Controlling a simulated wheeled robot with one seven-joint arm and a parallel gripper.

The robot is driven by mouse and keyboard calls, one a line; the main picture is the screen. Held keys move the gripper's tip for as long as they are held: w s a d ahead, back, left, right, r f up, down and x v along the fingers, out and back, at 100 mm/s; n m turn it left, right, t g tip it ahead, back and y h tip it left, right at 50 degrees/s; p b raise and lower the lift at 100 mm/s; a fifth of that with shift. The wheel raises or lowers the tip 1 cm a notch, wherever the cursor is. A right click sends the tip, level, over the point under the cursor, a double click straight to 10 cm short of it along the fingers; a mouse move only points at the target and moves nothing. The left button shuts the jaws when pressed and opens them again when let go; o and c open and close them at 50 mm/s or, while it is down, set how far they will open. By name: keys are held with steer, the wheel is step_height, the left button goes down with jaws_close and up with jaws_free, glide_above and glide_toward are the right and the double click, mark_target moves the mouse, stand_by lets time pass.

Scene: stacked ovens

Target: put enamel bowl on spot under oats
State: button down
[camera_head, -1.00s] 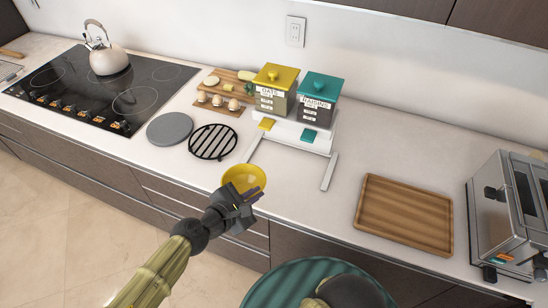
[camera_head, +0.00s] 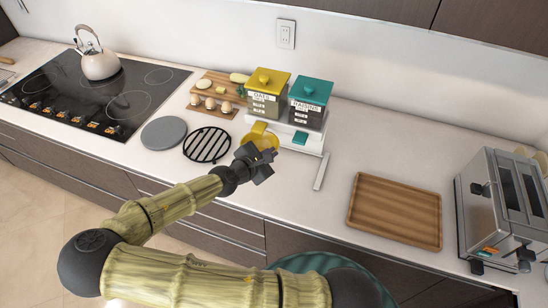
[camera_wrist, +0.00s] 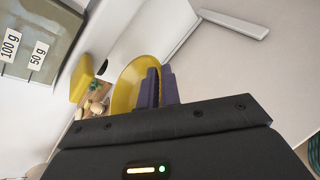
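The yellow enamel bowl (camera_head: 257,141) is held off the counter in front of the oats dispenser (camera_head: 266,92); it also shows in the wrist view (camera_wrist: 128,88). My gripper (camera_head: 262,158) is shut on the bowl's rim, with its dark fingers (camera_wrist: 160,88) at the bowl's edge in the wrist view. The oats dispenser has a yellow lid and a yellow lever (camera_wrist: 82,78). The bowl is close to this lever in the head view. The spot under the oats is hidden behind the bowl and gripper.
The raisins dispenser (camera_head: 309,100) with a teal lever (camera_head: 300,138) stands right of the oats on the same white stand (camera_head: 312,147). A black trivet (camera_head: 207,145) lies left. A wooden tray (camera_head: 395,210) and toaster oven (camera_head: 500,205) are at right.

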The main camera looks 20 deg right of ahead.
mark_target(260, 149)
steer(key=w+d, duration=0.2)
steer(key=shift+w+d+r+p, duration=0.1)
steer(key=shift+w+r+p, duration=0.05)
steer(key=shift+w+p, duration=0.2)
step_height(260, 149, down, 3)
steer(key=shift+r, duration=0.1)
steer(key=shift+f, duration=0.3)
step_height(260, 149, down, 3)
steer(key=shift+r+p, duration=0.15)
steer(key=shift+p, duration=0.6)
steer(key=shift+w+f+p, duration=0.2)
steer(key=shift+f+p, duration=0.05)
steer(key=shift+p, duration=0.1)
steer(key=shift+w+d+f, duration=0.1)
steer(key=shift+d+f, duration=0.05)
steer(key=shift+f, duration=0.2)
steer(key=c, duration=1.6)
jaws_free()
